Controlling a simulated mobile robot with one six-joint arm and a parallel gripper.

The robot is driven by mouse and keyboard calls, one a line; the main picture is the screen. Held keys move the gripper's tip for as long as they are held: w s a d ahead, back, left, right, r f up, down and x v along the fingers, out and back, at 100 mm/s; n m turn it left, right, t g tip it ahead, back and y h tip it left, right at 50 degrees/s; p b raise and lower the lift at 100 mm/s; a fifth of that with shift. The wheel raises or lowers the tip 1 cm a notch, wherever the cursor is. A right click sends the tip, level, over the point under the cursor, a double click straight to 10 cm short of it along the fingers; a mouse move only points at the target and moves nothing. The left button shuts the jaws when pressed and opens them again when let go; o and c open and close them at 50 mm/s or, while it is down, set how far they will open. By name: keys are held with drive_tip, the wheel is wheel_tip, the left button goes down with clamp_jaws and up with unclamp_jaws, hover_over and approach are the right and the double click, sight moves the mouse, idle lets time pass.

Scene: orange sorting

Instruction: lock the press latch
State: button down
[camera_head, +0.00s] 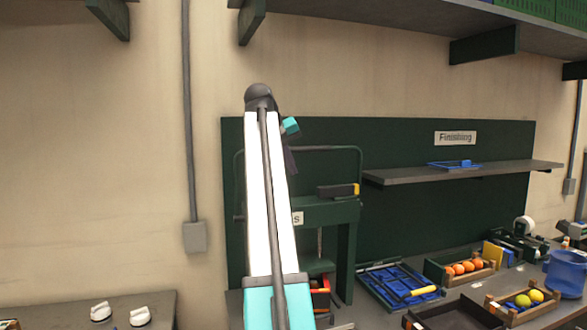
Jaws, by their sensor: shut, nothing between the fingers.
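The dark green press (342,215) stands against the back panel, partly hidden behind my raised arm. A dark bar with a yellow end (338,191), which looks like its latch, lies roughly level at the top right of the press. A thin dark bar handle (335,149) arches above it. My gripper (291,162) is small and dark, shows just right of my arm, and is partly hidden by it. It is shut and empty, to the left of the latch and apart from it in the picture. Whether the latch is locked cannot be told.
A blue tray (378,293) with a yellow-handled tool lies right of the press. Crates of oranges (436,272) and yellow fruit (498,303) and a blue bucket (566,274) stand farther right. A shelf (460,173) juts out above.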

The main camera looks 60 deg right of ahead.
sight(328, 187)
drive_tip(key=p+x, duration=0.2)
drive_tip(key=x, duration=0.6)
drive_tip(key=shift+d+f+p, duration=0.25)
drive_tip(key=shift+d+p, duration=0.05)
drive_tip(key=shift+p, duration=0.1)
drive_tip(key=shift+s+d+r+p, duration=0.1)
drive_tip(key=shift+s+d+p, duration=0.35)
drive_tip(key=shift+s+d, duration=0.7)
drive_tip(key=shift+d, duration=0.35)
drive_tip(key=s+d, duration=0.1)
drive_tip(key=d, duration=0.1)
drive_tip(key=s+d, duration=0.1)
drive_tip(key=shift+s+d, duration=0.7)
drive_tip(key=shift+d, duration=0.05)
drive_tip(key=shift+a, duration=0.1)
